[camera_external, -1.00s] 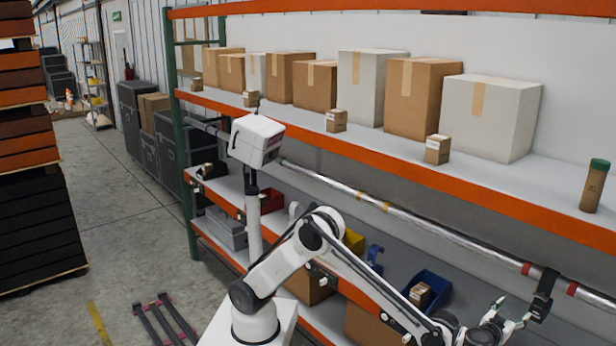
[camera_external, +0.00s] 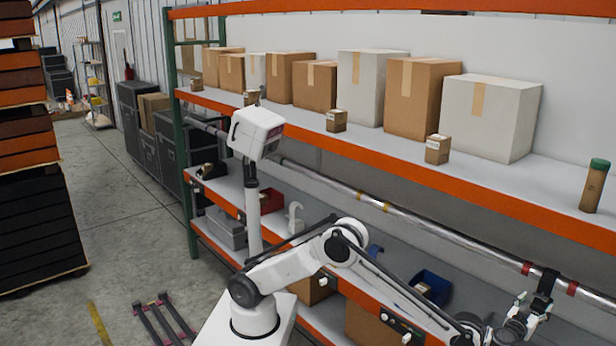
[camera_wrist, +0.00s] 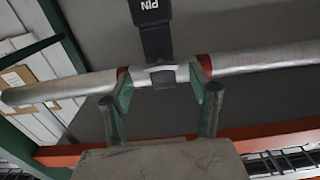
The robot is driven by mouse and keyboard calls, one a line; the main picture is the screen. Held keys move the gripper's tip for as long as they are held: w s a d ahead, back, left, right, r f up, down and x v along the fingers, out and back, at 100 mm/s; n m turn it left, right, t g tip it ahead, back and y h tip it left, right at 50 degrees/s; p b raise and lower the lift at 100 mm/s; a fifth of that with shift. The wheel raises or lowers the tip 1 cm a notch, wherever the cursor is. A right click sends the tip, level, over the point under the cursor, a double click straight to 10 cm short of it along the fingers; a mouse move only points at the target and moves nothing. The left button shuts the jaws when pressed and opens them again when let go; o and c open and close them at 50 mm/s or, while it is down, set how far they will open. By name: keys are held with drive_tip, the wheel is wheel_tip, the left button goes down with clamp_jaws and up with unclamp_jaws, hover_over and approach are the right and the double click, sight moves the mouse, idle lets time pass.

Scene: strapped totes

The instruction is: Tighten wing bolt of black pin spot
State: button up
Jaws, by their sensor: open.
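The black pin spot (camera_external: 545,284) is on the silver pipe at the right of the outside view, between two red bands. In the wrist view its black body (camera_wrist: 155,38), lettered "PIN", runs up from the pipe, with a small black part (camera_wrist: 163,79) in front of the pipe. My gripper (camera_wrist: 162,84) is open, with one fingertip on each side of that part, near the red bands. Whether the fingers touch anything is unclear. My gripper (camera_external: 526,311) also shows just below the pin spot in the outside view. I cannot make out the wing bolt.
The silver pipe (camera_external: 440,230) runs along the rack below an orange shelf beam (camera_external: 400,175). Boxes (camera_external: 420,97) stand on the shelf above. A blue bin (camera_external: 432,287) sits on the lower shelf behind my arm. An orange beam (camera_wrist: 290,132) crosses low in the wrist view.

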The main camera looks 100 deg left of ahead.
sight(539, 299)
drive_tip(key=shift+p+x, duration=0.3)
drive_tip(key=shift+x, duration=1.4)
drive_tip(key=shift+c, duration=0.5)
drive_tip(key=c, duration=1)
drive_tip(key=shift+c, duration=0.3)
